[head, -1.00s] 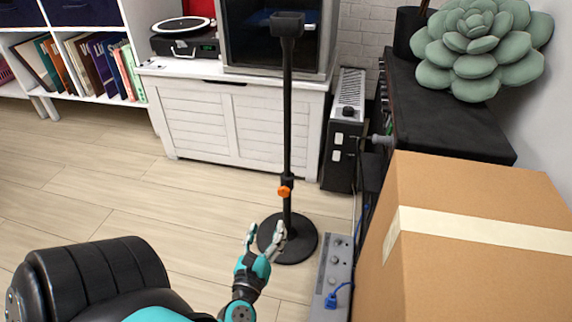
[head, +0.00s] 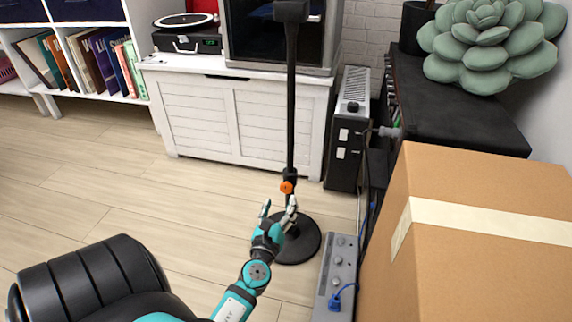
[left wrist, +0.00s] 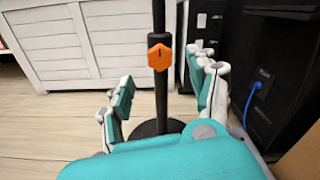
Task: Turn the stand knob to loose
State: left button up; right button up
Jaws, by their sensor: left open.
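The stand (head: 291,110) is a black upright pole on a round black base (head: 305,247), standing on the floor. Its orange knob (head: 287,187) sits low on the pole; it also shows in the left wrist view (left wrist: 160,57), facing the camera with a dark mark on it. My left gripper (head: 278,207) is open just below and in front of the knob, with its fingertips close to the pole. In the left wrist view the two fingers (left wrist: 168,88) stand apart on either side of the pole, below the knob, and hold nothing. My right gripper is not in view.
A large cardboard box (head: 490,245) and a grey power strip (head: 337,275) with a blue plug are to the right. A black heater (head: 347,145) and white cabinet (head: 240,120) stand behind. The wooden floor at left is clear.

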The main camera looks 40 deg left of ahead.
aim_at(286, 190)
pick_arm(q)
jog(key=x, duration=0.6)
jog(key=shift+w, duration=0.1)
jog(key=shift+w+a, duration=0.3)
jog(key=shift+w, duration=0.15)
jog(key=c, duration=1.2)
